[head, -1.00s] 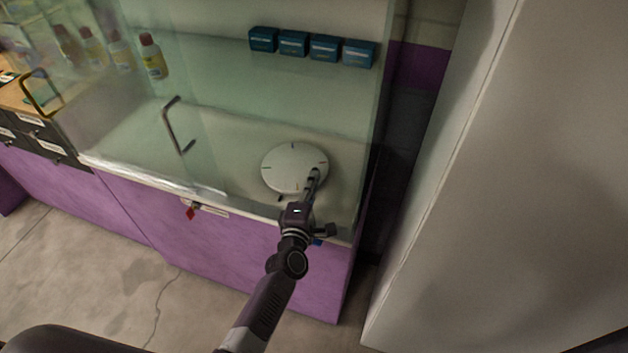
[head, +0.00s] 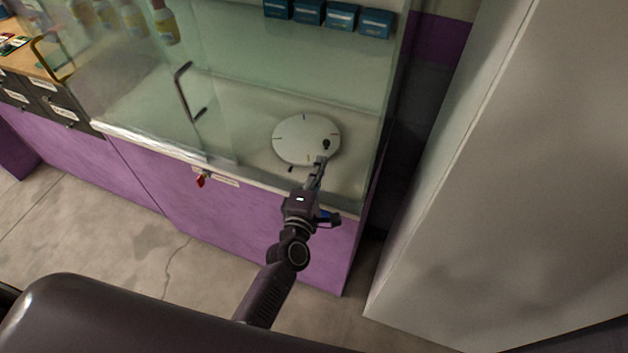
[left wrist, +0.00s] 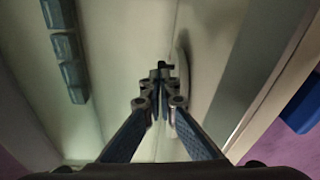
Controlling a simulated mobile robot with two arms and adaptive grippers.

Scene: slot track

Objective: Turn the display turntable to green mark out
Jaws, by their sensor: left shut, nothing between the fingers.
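The display turntable (head: 300,148) is a round white disc on the floor of the glass-fronted case. Small marks show near its left, back and right rim; the right one looks orange-red. I cannot make out a green mark. A dark knob (head: 326,144) stands on its front right part. My left gripper (head: 321,161) is shut and empty, its tips at the disc's front right rim, just in front of the knob. I cannot tell whether they touch. In the left wrist view its closed fingers (left wrist: 160,78) point at a small dark shape, beside a pale curved edge. My right gripper is out of view.
A glass door with a dark handle (head: 183,92) stands left of the turntable. Blue boxes (head: 341,16) line the shelf above. A small dark piece (head: 290,169) sits before the disc. A white panel (head: 470,190) rises at the right.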

